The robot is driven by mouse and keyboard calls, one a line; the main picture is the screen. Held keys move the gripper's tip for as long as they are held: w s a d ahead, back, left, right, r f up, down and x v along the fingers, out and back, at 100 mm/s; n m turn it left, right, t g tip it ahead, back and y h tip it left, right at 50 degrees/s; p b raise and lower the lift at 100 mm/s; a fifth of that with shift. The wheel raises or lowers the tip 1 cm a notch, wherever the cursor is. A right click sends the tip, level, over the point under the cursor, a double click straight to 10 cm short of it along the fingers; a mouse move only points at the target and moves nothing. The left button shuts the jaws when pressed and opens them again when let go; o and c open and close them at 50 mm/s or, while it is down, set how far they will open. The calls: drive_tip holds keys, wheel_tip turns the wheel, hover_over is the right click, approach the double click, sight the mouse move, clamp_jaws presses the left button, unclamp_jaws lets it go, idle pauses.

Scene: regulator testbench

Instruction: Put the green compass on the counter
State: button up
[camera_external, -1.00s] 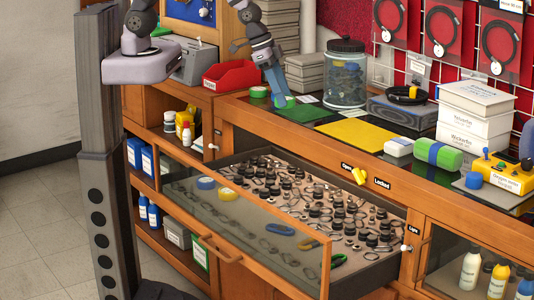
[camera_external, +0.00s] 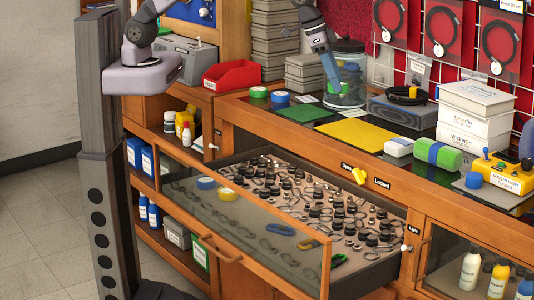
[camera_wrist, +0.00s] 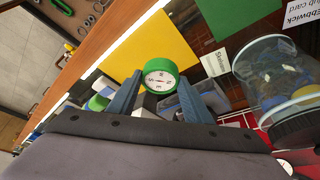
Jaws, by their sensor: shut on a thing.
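The green compass (camera_wrist: 160,75) has a round green rim and a white dial. In the wrist view it sits between the two blue fingers of my gripper (camera_wrist: 163,97), which is shut on it. In the external view my gripper (camera_external: 334,84) is in front of the glass jar, with the compass (camera_external: 333,89) at its tips, partly hidden. The compass appears held above the counter (camera_external: 236,106); the exact gap is hard to tell. The wrist view shows the yellow mat (camera_wrist: 158,43) behind the compass.
A glass jar (camera_external: 352,72) stands close to my gripper. A green roll (camera_external: 258,92) and a blue roll (camera_external: 280,99) lie left of the green mat (camera_external: 303,114). A grey box (camera_external: 402,112) with a black cable is at right. The glass-fronted drawer (camera_external: 250,228) below is open.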

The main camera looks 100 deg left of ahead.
drive_tip(key=shift+s+f, duration=0.2)
drive_tip(key=shift+s, duration=0.4)
drive_tip(key=shift+a+f+p, duration=0.1)
drive_tip(key=shift+f+p, duration=1.6)
drive_tip(key=shift+f, duration=3.35)
drive_tip(key=shift+f, duration=0.1)
drive_tip(key=shift+f, duration=0.1)
drive_tip(key=o, duration=1.1)
drive_tip(key=shift+r, duration=0.4)
drive_tip(key=b+v, duration=0.3)
drive_tip(key=v, duration=0.8)
drive_tip(key=shift+s+r, duration=0.25)
